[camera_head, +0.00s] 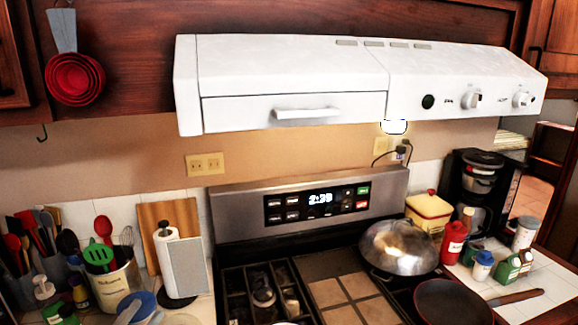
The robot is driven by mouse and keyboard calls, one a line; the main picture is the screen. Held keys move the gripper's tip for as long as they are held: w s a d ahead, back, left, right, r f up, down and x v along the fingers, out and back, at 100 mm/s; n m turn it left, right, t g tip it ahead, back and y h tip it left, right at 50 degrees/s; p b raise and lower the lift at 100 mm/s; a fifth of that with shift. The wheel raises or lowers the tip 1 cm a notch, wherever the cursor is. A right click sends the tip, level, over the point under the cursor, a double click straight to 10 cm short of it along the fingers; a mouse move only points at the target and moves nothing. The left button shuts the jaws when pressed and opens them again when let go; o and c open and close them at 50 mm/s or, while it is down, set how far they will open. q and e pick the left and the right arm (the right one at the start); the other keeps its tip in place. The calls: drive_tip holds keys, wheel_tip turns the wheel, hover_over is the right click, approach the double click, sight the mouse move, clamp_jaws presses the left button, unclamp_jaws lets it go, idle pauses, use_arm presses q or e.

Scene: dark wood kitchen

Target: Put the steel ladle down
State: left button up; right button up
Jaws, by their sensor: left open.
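I cannot make out the steel ladle for certain; several utensils stand in a crock (118,285) at the lower left, and some handles there overlap. My right gripper is not in view.
A domed metal lid or wok (398,246) sits on the back right burner, with a dark pan (452,303) in front. Bottles, a red ketchup bottle (453,243) and a coffee maker (474,195) crowd the right counter. A paper towel roll (172,262) stands left. The white hood (290,75) overhangs the stove.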

use_arm(q)
drive_tip(key=s+a+f+n+g+y, duration=0.7)
drive_tip(key=s+f+y, duration=0.25)
drive_tip(key=y, duration=0.25)
drive_tip(key=s+d+f+m+g+h, duration=0.1)
drive_tip(key=s+d+f+g, duration=0.3)
drive_tip(key=s, duration=0.6)
drive_tip(key=s+d+f+g+h, duration=0.2)
drive_tip(key=s+f+g, duration=0.3)
drive_tip(key=s, duration=0.4)
wheel_tip(320, 180, down, 26)
drive_tip(key=a+g+b, duration=0.2)
drive_tip(key=b, duration=0.1)
drive_tip(key=s+d+f+b, duration=0.1)
drive_tip(key=s+f+b, duration=0.1)
drive_tip(key=s+f, duration=1.3)
wheel_tip(320, 180, down, 4)
drive_tip(key=shift+s+d+f+g, duration=0.15)
drive_tip(key=shift+f+g, duration=0.1)
drive_tip(key=shift+g, duration=0.15)
